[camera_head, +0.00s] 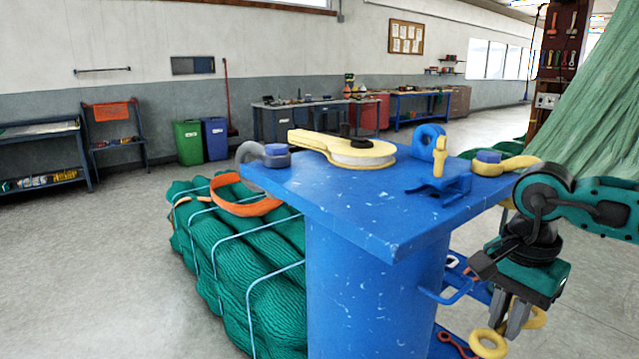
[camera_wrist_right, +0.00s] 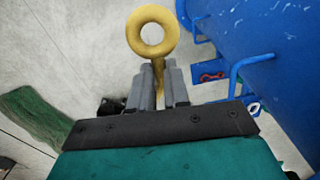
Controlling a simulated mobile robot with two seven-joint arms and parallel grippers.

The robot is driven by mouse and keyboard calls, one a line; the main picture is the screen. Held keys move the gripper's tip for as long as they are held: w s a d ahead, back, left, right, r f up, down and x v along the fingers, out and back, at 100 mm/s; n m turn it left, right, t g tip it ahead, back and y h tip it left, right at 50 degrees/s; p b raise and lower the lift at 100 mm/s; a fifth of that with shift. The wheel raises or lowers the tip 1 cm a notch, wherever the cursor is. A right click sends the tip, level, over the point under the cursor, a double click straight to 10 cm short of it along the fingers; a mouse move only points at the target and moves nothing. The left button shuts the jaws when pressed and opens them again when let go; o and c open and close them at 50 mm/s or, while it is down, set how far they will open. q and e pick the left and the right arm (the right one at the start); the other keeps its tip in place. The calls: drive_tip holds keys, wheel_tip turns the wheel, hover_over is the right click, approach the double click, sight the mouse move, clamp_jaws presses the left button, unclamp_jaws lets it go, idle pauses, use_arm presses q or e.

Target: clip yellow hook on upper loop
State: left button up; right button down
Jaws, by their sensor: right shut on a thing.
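My right gripper (camera_head: 514,322) is to the right of the blue column, below the level of its top plate. It is shut on the yellow hook (camera_head: 488,343), whose round ring sticks out past the fingers. In the right wrist view the ring (camera_wrist_right: 151,32) stands beyond the fingertips (camera_wrist_right: 158,80), and its shank runs down between them. The rest of the hook is mostly hidden by the gripper. A blue bar loop (camera_head: 447,296) sticks out from the column's right side, left of the gripper and apart from the hook; it also shows in the right wrist view (camera_wrist_right: 236,75). My left gripper is out of view.
The blue top plate (camera_head: 330,200) carries a yellow block (camera_head: 350,152), a blue bracket (camera_head: 428,142) and shackles near its edges. A red hook (camera_head: 456,345) is low beside the column. Bundled green net (camera_head: 220,240) lies at left. Floor right of the gripper looks clear.

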drive_tip(key=s+a+f+n, duration=0.3)
drive_tip(key=a+f+n, duration=0.3)
drive_tip(key=n, duration=0.5)
drive_tip(key=shift+s+a, duration=0.15)
drive_tip(key=shift+a, duration=0.5)
drive_tip(key=shift+r, duration=0.1)
